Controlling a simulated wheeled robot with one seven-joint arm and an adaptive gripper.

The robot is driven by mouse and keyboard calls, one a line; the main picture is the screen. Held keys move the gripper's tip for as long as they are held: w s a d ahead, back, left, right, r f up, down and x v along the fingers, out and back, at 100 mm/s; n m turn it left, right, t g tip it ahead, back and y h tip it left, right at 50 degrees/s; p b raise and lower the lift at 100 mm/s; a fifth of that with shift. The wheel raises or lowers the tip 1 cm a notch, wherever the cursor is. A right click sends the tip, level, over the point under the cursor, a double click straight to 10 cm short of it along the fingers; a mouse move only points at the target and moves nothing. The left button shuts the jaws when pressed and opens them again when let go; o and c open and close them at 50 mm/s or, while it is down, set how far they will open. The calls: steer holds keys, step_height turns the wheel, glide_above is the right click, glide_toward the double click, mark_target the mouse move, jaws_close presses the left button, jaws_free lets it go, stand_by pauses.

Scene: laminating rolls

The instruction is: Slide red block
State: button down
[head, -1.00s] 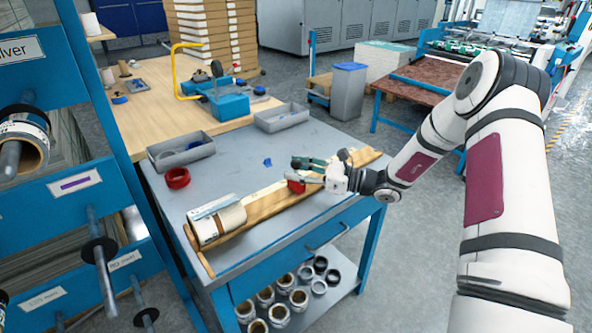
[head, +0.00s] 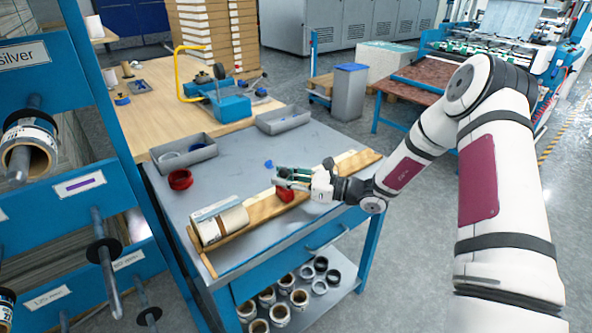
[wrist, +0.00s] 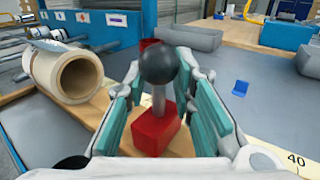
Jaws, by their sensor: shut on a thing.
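The red block (head: 284,194) sits on a wooden measuring board (head: 345,165) on the grey bench top. In the wrist view the red block (wrist: 152,131) carries a grey post topped by a black ball knob (wrist: 158,63). My gripper (head: 283,178) has its teal fingers on both sides of this knob and is shut on it, above the block. The wrist view shows the gripper (wrist: 158,88) from behind. A large cream roll (head: 232,220) lies at the board's left end, apart from the block. Its hollow end (wrist: 80,78) faces the block in the wrist view.
Two grey trays (head: 184,152) (head: 283,120) stand along the bench's back edge. A shelf rack with rolls (head: 40,150) stands close at left.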

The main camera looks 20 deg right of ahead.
steer(key=s+a, duration=0.1)
steer(key=a, duration=0.1)
steer(key=a+p, duration=0.1)
steer(key=a, duration=0.1)
steer(key=s+a+p, duration=0.1)
steer(key=a, duration=0.1)
steer(key=shift+s+r, duration=0.15)
steer(key=shift+s, duration=0.2)
steer(key=shift+s+a, duration=0.15)
steer(key=shift+a, duration=0.3)
steer(key=c, duration=1.3)
jaws_free()
steer(key=shift+d, duration=0.1)
steer(key=v, duration=1.2)
